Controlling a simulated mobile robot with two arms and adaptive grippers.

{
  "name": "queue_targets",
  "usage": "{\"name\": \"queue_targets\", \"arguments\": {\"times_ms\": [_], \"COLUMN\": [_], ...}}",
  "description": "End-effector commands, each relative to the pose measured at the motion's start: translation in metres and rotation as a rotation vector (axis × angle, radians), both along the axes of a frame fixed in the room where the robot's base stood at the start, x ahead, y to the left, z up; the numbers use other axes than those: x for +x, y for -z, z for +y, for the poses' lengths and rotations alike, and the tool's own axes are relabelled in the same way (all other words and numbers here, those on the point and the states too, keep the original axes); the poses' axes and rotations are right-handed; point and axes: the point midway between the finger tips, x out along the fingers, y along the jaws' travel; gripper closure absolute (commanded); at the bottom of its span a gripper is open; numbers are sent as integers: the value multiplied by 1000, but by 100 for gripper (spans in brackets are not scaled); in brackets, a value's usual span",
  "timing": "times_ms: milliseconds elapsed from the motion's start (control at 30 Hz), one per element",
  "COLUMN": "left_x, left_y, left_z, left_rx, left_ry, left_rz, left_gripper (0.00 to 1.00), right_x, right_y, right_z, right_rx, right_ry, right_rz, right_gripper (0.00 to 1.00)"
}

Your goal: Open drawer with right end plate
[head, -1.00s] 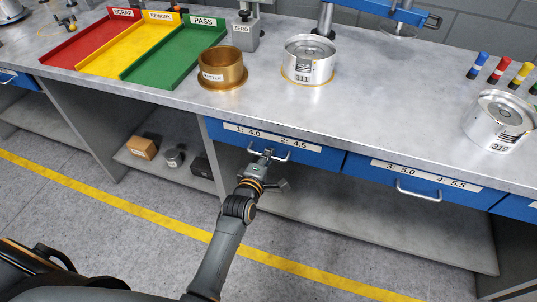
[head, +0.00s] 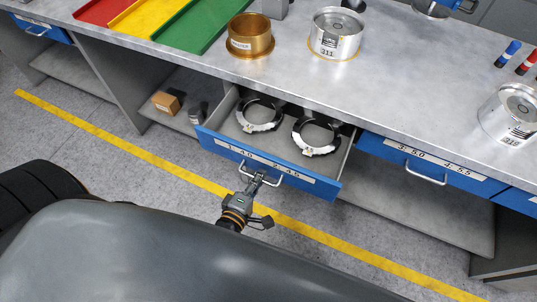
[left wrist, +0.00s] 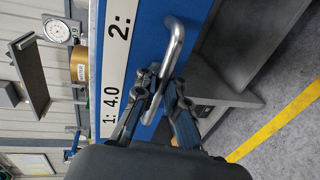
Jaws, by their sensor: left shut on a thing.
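The blue drawer (head: 265,162) labelled "1: 4.0" and "2: 4.5" stands pulled out from under the bench. Two dark and silver ring-shaped parts lie in it, a left one (head: 260,126) and a right one (head: 309,151). My left gripper (head: 258,179) is shut on the drawer's metal handle (head: 277,183). In the left wrist view, my left gripper's fingers (left wrist: 161,92) close around the handle (left wrist: 174,48). No end plate can be made out for certain. My right gripper is not in view.
A closed blue drawer (head: 430,172) labelled "3: 5.0" and "4: 5.5" is to the right. On the bench stand a brass ring (head: 250,38), a silver cylinder (head: 337,38) and another silver cylinder (head: 508,115). A small brown box (head: 166,102) is on the lower shelf.

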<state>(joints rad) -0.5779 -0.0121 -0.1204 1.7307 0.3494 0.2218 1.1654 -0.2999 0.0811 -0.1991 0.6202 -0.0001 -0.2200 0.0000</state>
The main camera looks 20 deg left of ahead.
Motion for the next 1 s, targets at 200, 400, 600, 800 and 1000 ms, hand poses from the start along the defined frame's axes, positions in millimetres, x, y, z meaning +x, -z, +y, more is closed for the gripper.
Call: {"name": "queue_targets", "arguments": {"times_ms": [200,400,600,800,1000], "left_x": [-27,-35,-36,-36,-36], "left_y": [-1,-1,-1,-1,-1], "left_z": [1,1,1,1,1], "left_rx": [1,1,1,1,0], "left_ry": [1,0,0,0,0], "left_rz": [-1,-4,-4,-5,-3], "left_gripper": [100,100,100,84,68], "right_x": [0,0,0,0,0], "right_y": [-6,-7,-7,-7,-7], "right_z": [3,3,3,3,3], "right_rx": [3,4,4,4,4], "right_ry": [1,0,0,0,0], "right_rz": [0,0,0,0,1], "right_gripper": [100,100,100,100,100]}}
